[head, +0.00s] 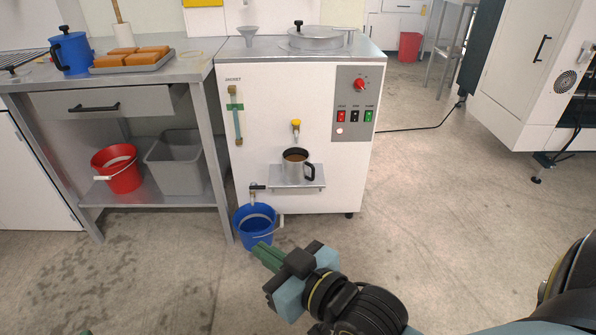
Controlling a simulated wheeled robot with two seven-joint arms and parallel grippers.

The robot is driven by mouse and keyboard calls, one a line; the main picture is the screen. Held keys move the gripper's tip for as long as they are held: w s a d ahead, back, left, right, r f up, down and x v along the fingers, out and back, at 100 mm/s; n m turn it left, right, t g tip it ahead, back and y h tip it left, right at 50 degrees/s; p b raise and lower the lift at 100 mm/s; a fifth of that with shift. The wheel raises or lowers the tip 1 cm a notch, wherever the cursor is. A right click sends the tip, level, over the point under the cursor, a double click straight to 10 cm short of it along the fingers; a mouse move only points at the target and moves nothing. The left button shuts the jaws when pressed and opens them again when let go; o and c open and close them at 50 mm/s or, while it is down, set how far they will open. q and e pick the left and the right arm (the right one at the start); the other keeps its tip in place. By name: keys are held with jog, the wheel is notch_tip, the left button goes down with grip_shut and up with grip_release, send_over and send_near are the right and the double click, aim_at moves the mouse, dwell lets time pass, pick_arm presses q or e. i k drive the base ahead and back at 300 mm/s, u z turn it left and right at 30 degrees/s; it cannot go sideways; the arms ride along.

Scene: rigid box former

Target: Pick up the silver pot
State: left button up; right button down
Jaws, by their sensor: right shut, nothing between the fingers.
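The silver pot (292,167) stands upright on a small metal shelf (312,183) on the front of a white machine, below a yellow-topped tap (296,127). Its black handle points right, and brown contents show inside. My right gripper (266,256) has green fingers and is shut and empty. It is in front of the machine, lower in the picture than the pot and clear of it. A small green tip (85,333) at the bottom left edge looks like my left gripper; the rest is out of frame.
The white machine (270,150) has a metal top with a round lid. A blue bucket (255,222) stands on the floor at its lower left. A metal bench (120,83) at left holds a blue jug and a tray of loaves. Floor at right is clear.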

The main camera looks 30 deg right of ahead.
aim_at(296, 165)
jog(key=k, duration=0.65)
jog(key=z, duration=0.8)
jog(key=i, duration=2.25)
jog(key=u, duration=0.3)
